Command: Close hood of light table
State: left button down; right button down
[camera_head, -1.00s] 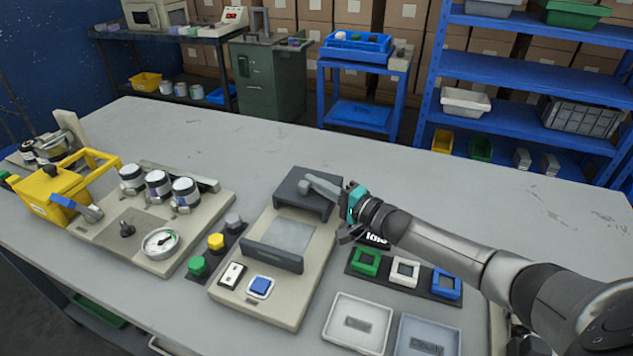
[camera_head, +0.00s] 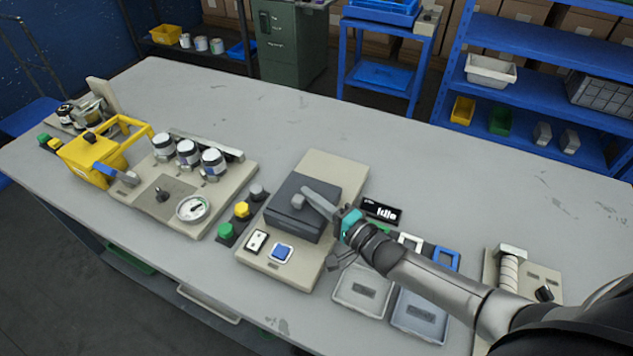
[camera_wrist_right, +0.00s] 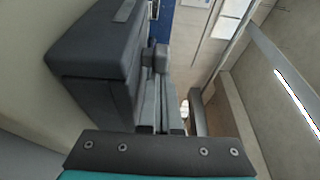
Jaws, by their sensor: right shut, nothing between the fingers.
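The light table (camera_head: 336,172) is a beige unit at the middle of the bench. Its dark grey hood (camera_head: 287,222) sits over the front part, where no lit plate shows now. The beige rear part is bare. My right gripper (camera_head: 308,198) is shut and empty, with its grey fingers at the top of the hood; I cannot tell whether they touch it. In the right wrist view the hood (camera_wrist_right: 95,65) is close beside the shut fingers (camera_wrist_right: 160,90). My left gripper is not in view.
A blue button (camera_head: 282,253) and a white switch (camera_head: 256,241) are on the unit's front. A yellow-knobbed strip (camera_head: 241,209) and a gauge station (camera_head: 193,208) stand left.

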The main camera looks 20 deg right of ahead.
jog(key=shift+s+a+f, duration=0.15)
jog(key=shift+s+a, duration=0.1)
jog(key=shift+a, duration=0.15)
jog(key=shift+s, duration=0.1)
jog(key=shift+s+d+f, duration=0.1)
jog(key=shift+s+d, duration=0.05)
jog(key=shift+s, duration=0.1)
jog(key=v, duration=0.9)
jog(key=p+v, duration=0.1)
jog(key=v, duration=0.4)
jog(key=shift+d+r, duration=0.2)
jog(key=shift+d, duration=0.25)
